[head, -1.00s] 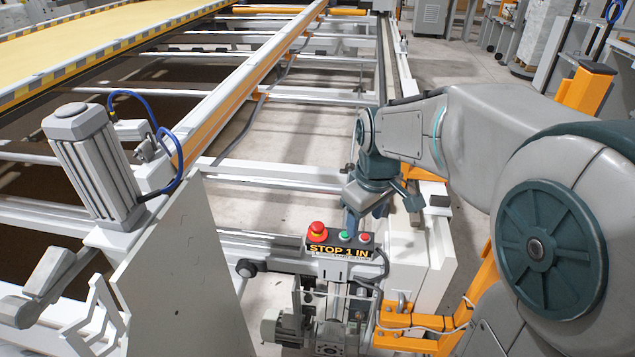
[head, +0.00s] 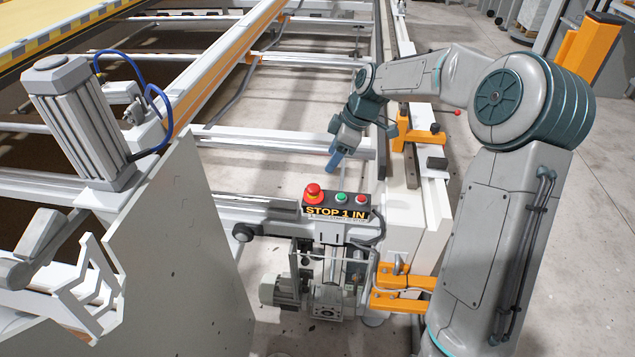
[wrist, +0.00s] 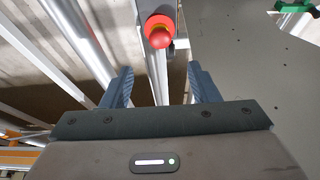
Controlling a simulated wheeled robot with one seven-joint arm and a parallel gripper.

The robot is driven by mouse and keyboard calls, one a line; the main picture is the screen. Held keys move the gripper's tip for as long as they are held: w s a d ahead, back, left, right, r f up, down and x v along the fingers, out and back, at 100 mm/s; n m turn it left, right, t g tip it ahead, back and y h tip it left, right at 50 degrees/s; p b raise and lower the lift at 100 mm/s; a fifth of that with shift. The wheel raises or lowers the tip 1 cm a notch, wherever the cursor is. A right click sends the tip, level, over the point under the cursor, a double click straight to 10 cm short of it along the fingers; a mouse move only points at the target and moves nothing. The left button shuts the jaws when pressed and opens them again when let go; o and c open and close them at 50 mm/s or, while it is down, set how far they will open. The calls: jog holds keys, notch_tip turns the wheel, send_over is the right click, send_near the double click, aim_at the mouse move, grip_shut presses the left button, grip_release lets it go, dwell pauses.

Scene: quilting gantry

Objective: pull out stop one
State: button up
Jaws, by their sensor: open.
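The control box (head: 337,209) carries the label "STOP 1 IN" and stands upright in the lower middle of the head view. On its top are a red mushroom stop button (head: 313,192) at the left, a green button and a small red button. My gripper (head: 334,162) is above and behind the box, apart from it, pointing down. In the wrist view my gripper (wrist: 160,68) is open and empty. A red round knob (wrist: 160,33), apparently the stop button, lies beyond the fingertips, roughly centred between them. Nothing touches it.
An orange bracket (head: 402,290) and a motor unit (head: 328,300) sit below the box. A grey panel (head: 175,250) and a ribbed cylinder (head: 82,125) stand at the left. A white rail (head: 285,142) crosses behind my gripper. Open floor lies at the right.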

aim_at(315, 187)
jog(key=x, duration=1.1)
jog(key=shift+d, duration=0.15)
